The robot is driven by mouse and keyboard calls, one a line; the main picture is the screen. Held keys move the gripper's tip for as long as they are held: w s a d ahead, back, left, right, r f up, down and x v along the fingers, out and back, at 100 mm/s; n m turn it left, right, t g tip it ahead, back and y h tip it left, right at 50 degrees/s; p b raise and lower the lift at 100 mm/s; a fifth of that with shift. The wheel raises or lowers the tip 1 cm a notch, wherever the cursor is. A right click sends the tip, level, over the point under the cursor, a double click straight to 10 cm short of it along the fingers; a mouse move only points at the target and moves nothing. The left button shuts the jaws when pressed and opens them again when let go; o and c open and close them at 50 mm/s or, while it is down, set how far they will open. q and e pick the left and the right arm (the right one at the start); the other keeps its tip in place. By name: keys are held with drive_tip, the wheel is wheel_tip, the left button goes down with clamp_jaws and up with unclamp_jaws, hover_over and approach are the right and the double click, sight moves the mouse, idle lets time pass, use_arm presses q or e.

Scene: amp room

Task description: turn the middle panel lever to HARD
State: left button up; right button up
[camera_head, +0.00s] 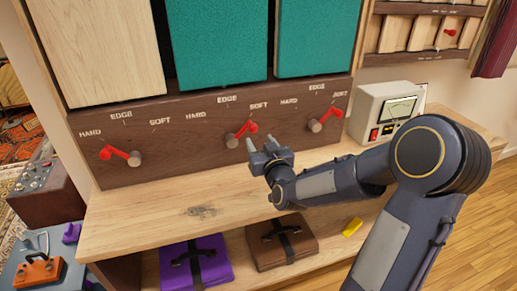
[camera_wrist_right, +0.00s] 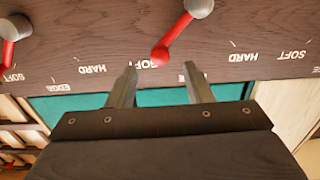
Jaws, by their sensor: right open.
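The brown panel strip (camera_head: 180,118) carries three red levers on grey pivots, each under HARD, EDGE and SOFT labels. The middle lever (camera_head: 243,132) points up and right toward SOFT. Its red tip also shows in the right wrist view (camera_wrist_right: 162,54), beside a partly covered SOFT label. My right gripper (camera_head: 262,146) is open and empty, just below and right of the middle lever. In the right wrist view its fingers (camera_wrist_right: 160,75) point at the panel, with the lever tip just beyond the gap, apparently not held. My left gripper is not in view.
The left lever (camera_head: 122,155) points toward HARD, the right lever (camera_head: 326,119) toward SOFT. A white meter box (camera_head: 370,110) stands right of the panel. The wooden bench top (camera_head: 140,215) is mostly clear. Purple (camera_head: 205,268) and brown (camera_head: 283,247) cases lie on the lower shelf.

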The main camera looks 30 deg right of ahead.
sight(255, 131)
drive_tip(key=p+x, duration=0.1)
drive_tip(key=x, duration=0.6)
drive_tip(key=shift+w+d, duration=0.1)
drive_tip(key=shift+w, duration=0.25)
drive_tip(key=shift+c, duration=0.5)
drive_tip(key=shift+s+r, duration=0.1)
clamp_jaws()
